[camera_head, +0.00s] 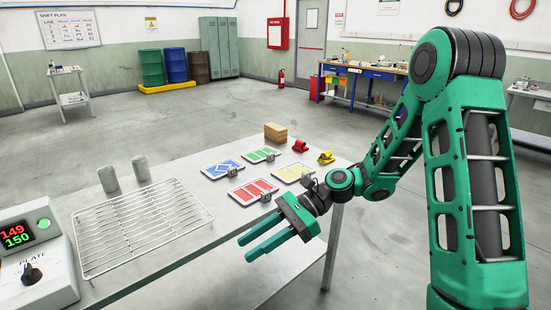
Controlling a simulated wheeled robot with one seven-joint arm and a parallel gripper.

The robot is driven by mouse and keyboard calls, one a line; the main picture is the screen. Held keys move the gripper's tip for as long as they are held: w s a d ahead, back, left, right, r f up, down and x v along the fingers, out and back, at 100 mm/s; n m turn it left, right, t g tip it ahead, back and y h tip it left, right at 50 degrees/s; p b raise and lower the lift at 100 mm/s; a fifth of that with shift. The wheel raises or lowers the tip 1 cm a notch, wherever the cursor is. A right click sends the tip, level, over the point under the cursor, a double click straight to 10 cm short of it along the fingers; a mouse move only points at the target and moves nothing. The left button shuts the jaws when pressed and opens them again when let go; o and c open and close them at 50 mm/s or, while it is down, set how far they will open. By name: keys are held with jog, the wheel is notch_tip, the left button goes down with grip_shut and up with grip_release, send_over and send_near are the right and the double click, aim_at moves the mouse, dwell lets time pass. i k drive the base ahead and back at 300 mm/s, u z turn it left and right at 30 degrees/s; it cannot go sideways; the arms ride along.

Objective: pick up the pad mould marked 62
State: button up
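Four flat framed plates lie on the metal table (190,265): a blue one (217,167), a green one (256,155), a red one (251,189) and a yellow one (291,173). A small grey block sits at the near right edge of each. I cannot read a 62 on any of them, so I cannot tell which thing is the mould marked 62.
A wire rack (143,225) lies to the left, beside a control box (35,270) showing 149 and 150. Two grey cylinders (108,179) stand behind the rack. A wooden block (276,132), a red piece (300,146) and a yellow piece (326,157) sit at the far end.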

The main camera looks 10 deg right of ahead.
aim_at(263, 153)
jog(key=z, duration=1.35)
jog(key=i, duration=2.3)
jog(key=u, duration=1.95)
jog(key=i, duration=0.5)
jog(key=z, duration=0.1)
